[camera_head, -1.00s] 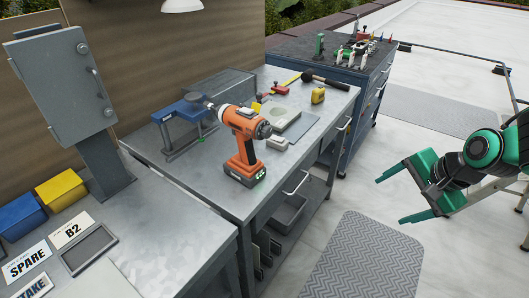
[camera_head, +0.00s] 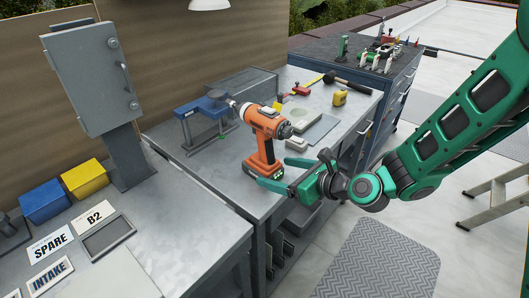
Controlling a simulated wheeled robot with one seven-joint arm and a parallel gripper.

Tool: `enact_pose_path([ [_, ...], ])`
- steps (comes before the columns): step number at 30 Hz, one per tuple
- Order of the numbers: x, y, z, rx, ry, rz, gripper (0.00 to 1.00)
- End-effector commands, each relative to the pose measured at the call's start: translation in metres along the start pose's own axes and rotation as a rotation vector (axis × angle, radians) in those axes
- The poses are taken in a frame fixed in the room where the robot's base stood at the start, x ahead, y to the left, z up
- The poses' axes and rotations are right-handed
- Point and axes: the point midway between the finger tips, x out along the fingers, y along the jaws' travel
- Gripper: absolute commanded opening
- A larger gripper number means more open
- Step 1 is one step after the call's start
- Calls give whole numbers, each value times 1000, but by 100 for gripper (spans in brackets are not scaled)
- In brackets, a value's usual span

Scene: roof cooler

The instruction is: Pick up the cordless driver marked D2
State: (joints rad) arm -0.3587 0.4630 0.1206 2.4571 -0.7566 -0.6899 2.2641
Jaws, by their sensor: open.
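An orange and dark grey cordless driver (camera_head: 265,135) stands upright on its battery base on the metal workbench (camera_head: 205,175). No D2 mark is readable on it. My green gripper (camera_head: 278,173) is at the driver's lower right, at about the height of its handle and base. Its two fingers are spread apart and point left toward the driver. One finger is near the handle and the other near the base in the picture. I cannot tell whether either finger touches the driver or lies in front of it.
A blue-topped stand (camera_head: 200,107) is left of the driver. A grey pad (camera_head: 318,128), a yellow tape measure (camera_head: 340,97) and a hammer (camera_head: 345,83) lie behind. A grey cabinet (camera_head: 90,75) on a post and blue and yellow boxes stand left. A stepladder is at right.

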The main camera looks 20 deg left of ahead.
Motion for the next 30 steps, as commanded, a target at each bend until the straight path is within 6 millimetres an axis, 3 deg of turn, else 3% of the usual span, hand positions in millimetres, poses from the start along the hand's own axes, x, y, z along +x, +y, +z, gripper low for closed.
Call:
enact_pose_path([
  [8,20,0,1,-2,0,0,80],
  [18,62,0,3,-3,1,0,80],
  [27,66,-1,3,-3,1,-2,80],
  [28,66,-1,3,-3,1,-2,77],
  [30,66,-1,3,-3,1,-2,61],
])
